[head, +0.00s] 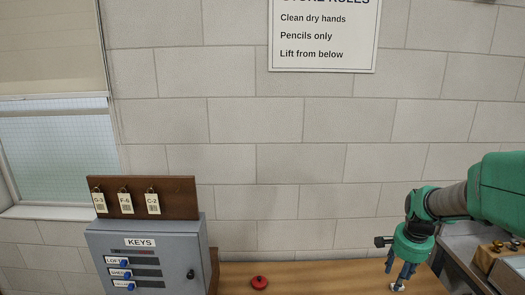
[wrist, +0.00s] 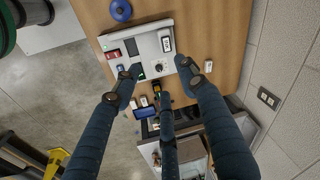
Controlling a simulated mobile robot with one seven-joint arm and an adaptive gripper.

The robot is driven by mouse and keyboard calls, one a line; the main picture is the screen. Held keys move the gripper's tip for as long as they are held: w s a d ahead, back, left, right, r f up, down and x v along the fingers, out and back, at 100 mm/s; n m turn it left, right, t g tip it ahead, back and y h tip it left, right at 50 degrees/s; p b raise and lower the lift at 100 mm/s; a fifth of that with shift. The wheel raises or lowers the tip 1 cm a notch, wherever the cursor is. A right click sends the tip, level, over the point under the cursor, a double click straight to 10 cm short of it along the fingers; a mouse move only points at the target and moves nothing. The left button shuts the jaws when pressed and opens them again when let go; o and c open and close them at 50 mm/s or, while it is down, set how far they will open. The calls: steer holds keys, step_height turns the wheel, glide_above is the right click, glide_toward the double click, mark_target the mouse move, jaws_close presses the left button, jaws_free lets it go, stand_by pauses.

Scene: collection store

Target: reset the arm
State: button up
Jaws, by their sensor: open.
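My gripper (head: 398,272) is at the lower right of the head view, pointing down over the wooden table (head: 325,272). My green and grey arm reaches in from the right edge. In the wrist view my gripper (wrist: 160,75) has its dark blue fingers spread apart, with nothing held between them. Beyond the fingertips lies a pale grey panel (wrist: 151,43) with small coloured parts on it. The fingers hide some of what lies below them.
A grey key cabinet (head: 140,262) stands at left, with a tagged wooden board (head: 180,196) above it. A red knob-like object (head: 259,282) sits on the table. A blue round object (wrist: 121,10) is beside the panel. A wooden box (head: 488,258) is at right.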

steer(key=s+a+r+n+t, duration=0.2)
steer(key=s+a+r+n, duration=0.3)
steer(key=s+a+r, duration=0.7)
steer(key=s+a+r+n+t, duration=0.1)
steer(key=s+a+n, duration=0.2)
steer(key=s+a, duration=0.2)
steer(key=s+a+n+b, duration=0.1)
steer(key=s+a+n, duration=0.2)
steer(key=s, duration=0.7)
steer(key=shift+a+r+n+t+y, duration=0.4)
steer(key=shift+a, duration=0.55)
